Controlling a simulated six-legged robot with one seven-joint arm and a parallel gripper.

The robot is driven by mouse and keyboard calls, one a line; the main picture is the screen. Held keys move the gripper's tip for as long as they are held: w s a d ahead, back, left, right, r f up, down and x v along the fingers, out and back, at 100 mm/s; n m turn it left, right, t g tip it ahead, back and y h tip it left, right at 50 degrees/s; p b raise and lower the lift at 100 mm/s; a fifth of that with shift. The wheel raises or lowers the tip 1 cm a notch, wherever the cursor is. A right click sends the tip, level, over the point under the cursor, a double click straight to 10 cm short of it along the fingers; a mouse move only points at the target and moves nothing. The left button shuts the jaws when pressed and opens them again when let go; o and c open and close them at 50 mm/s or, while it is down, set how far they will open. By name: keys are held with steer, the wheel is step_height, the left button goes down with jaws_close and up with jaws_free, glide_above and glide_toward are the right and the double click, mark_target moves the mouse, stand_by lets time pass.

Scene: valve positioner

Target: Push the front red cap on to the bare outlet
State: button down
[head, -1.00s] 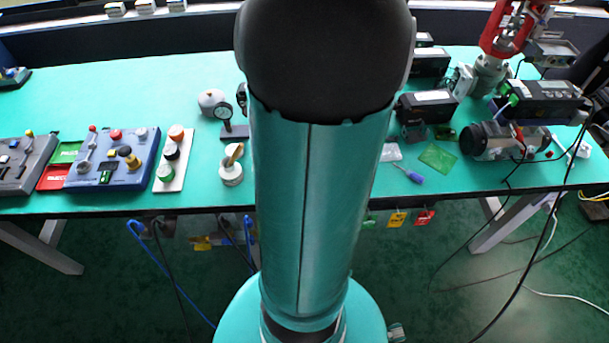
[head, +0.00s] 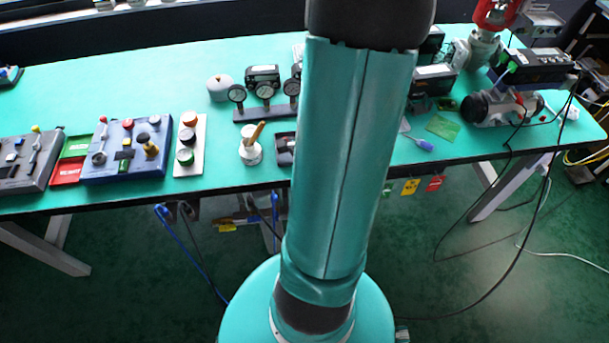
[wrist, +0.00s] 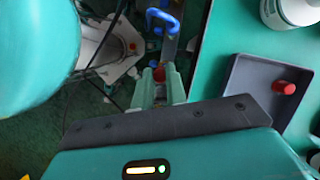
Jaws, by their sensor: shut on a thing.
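In the wrist view my gripper (wrist: 160,88) has its two green fingers shut on a small red cap (wrist: 159,73), of which only a little shows between the tips. They are out past the table's edge, over the floor. A second red cap (wrist: 284,87) lies in a dark grey tray (wrist: 243,98) on the table, to the right of the fingers. The tray also shows in part in the head view (head: 283,158), beside my arm. My gripper is hidden in the head view. I cannot make out the bare outlet in either view.
A white pot (head: 250,152) with a brush stands left of the tray. Gauges (head: 264,92) stand behind it. Control boxes (head: 125,150) fill the left of the table. A blue looped handle (wrist: 160,20) is beyond my fingertips. Cables hang at the right.

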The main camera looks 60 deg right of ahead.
steer(key=shift+w+f, duration=0.15)
steer(key=shift+w, duration=0.05)
steer(key=shift+d+f, duration=0.1)
steer(key=shift+f, duration=2.65)
steer(key=shift+f, duration=0.8)
steer(key=c, duration=1.3)
jaws_free()
steer(key=shift+c, duration=0.2)
